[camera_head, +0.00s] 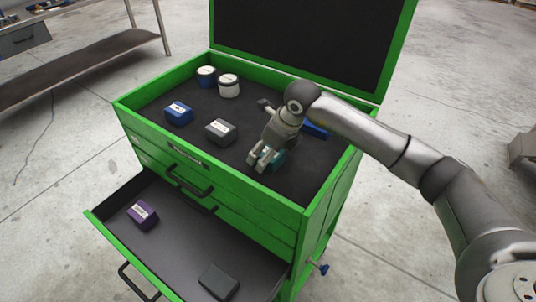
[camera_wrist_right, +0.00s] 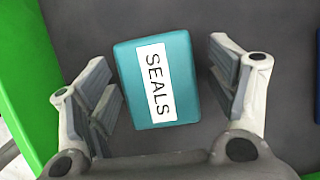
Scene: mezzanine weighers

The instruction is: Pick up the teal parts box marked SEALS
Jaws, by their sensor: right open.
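The teal parts box (camera_wrist_right: 183,58) carries a white label reading SEALS and lies on the dark top tray of the green tool chest. In the head view the teal box (camera_head: 275,161) is mostly hidden by my right gripper (camera_head: 262,160), which is over it near the tray's front edge. In the right wrist view my right gripper (camera_wrist_right: 168,90) is open, with one finger on each side of the box and a visible gap on both sides. My left gripper is not in view.
On the top tray (camera_head: 190,95) are a blue box (camera_head: 178,113), a dark grey box (camera_head: 221,131), two round containers (camera_head: 229,86) and a blue item (camera_head: 315,130) partly behind my arm. The open drawer (camera_head: 185,240) holds a purple box (camera_head: 142,215) and a black box (camera_head: 218,281). The raised lid (camera_head: 310,40) stands behind.

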